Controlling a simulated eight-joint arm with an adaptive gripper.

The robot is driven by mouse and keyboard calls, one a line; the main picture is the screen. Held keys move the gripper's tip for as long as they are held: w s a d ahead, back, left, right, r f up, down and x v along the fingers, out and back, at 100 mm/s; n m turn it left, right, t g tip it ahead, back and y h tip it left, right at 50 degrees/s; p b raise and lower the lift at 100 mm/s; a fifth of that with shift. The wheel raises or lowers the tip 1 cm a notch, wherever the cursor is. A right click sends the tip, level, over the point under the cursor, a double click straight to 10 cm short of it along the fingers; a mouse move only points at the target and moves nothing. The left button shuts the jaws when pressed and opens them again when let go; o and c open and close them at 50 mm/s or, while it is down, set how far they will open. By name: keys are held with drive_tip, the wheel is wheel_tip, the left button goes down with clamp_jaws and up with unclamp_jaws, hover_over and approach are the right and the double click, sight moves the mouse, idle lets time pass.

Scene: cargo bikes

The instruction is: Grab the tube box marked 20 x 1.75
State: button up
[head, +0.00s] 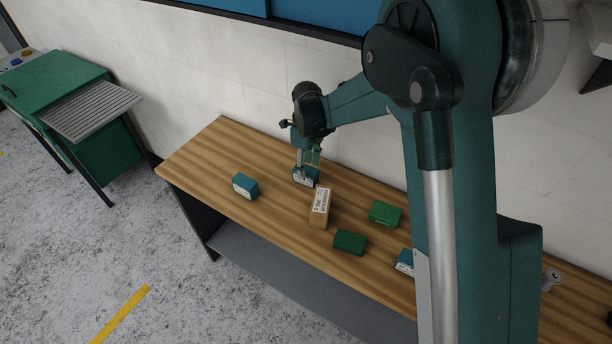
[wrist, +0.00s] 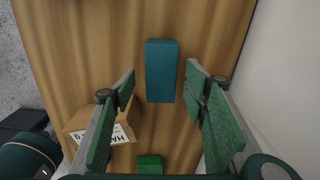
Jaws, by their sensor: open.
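Small teal boxes with white printed ends stand on the wooden bench; one (head: 306,177) is below my gripper (head: 307,160), another (head: 245,186) is to its left, and a third (head: 404,262) is near my arm at right. The print is too small to read, so I cannot tell which is marked 20 x 1.75. In the wrist view my gripper is open and empty, its green-padded fingers on either side of the teal box (wrist: 162,70), which shows only plain faces. I see no contact with it.
A brown carton (head: 319,210) with a white label stands close by on the bench (head: 215,150). Two green boxes, one nearer the wall (head: 386,213) and one nearer the front edge (head: 350,242), lie to its right. The wall runs behind the bench.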

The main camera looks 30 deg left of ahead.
drive_tip(key=shift+w+a+f, duration=0.1)
drive_tip(key=shift+a+f, duration=0.1)
drive_tip(key=shift+f, duration=2.25)
drive_tip(key=c, duration=1.1)
